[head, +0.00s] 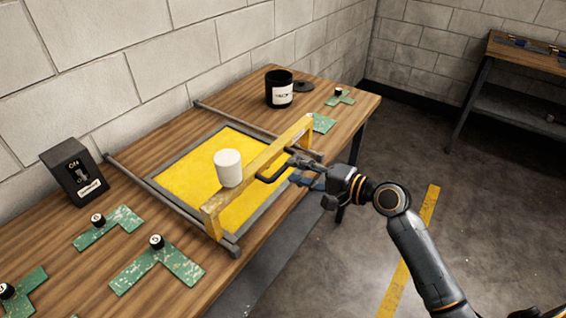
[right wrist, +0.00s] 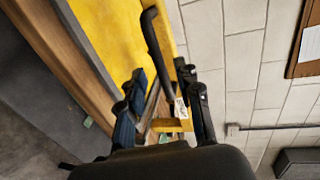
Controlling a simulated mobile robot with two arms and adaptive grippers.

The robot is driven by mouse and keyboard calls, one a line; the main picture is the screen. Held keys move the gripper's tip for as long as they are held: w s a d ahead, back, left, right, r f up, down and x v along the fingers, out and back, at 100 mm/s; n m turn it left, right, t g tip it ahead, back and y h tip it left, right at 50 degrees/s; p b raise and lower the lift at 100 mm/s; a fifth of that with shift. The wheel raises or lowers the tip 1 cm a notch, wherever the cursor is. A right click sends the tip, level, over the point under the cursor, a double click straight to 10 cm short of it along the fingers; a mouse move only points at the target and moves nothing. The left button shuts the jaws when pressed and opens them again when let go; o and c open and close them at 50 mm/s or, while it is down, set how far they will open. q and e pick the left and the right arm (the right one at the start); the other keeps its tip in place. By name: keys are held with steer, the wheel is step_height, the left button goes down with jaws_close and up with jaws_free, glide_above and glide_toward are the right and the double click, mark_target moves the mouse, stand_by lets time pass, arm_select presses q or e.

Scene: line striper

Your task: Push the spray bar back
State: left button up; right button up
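The yellow spray bar (head: 265,165) spans the frame over a yellow panel (head: 180,178), its ends near the two grey side rails (head: 165,195). A white cylinder (head: 228,168) sits at the bar. A dark bent handle (head: 268,178) sticks out from the bar's front side. It also shows in the right wrist view (right wrist: 152,38). My right gripper (head: 308,172) is at the handle, in front of the bar. In the right wrist view its fingers (right wrist: 163,92) are spread, with the handle's lower part between them and gaps showing. Contact is unclear. My left gripper is out of view.
A switch box (head: 73,170) stands left on the wooden table. Several green stencil plates with black knobs (head: 158,262) lie in front of it. A black can (head: 280,88) stands at the back. Block walls border the table; open floor (head: 330,265) lies right.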

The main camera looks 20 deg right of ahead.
mark_target(284, 166)
steer(key=shift+p+x, duration=0.3)
steer(key=shift+x, duration=2.05)
jaws_close()
